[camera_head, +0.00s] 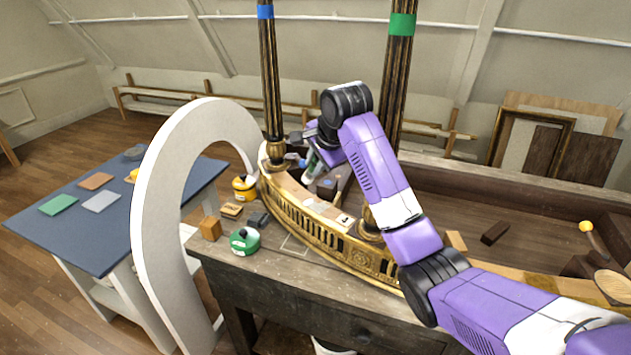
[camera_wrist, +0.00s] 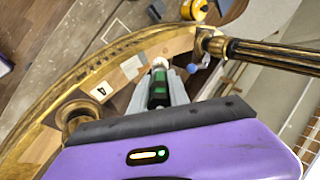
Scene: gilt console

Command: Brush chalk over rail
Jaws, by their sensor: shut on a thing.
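The gilt rail (camera_head: 310,232) is a curved, pierced band along the front of the console, and it arcs across the left of the wrist view (camera_wrist: 75,82). My gripper (camera_wrist: 160,75) is shut on a dark tool with a green band (camera_wrist: 158,90). It holds the tool above the pale patchwork surface (camera_wrist: 125,72) just inside the rail. In the head view my gripper (camera_head: 316,160) is between the two columns, partly hidden by my wrist. I cannot identify the chalk.
Gilt columns with blue (camera_head: 265,12) and green bands (camera_head: 402,24) rise close to my arm. A white arch (camera_head: 160,190) stands in front at left.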

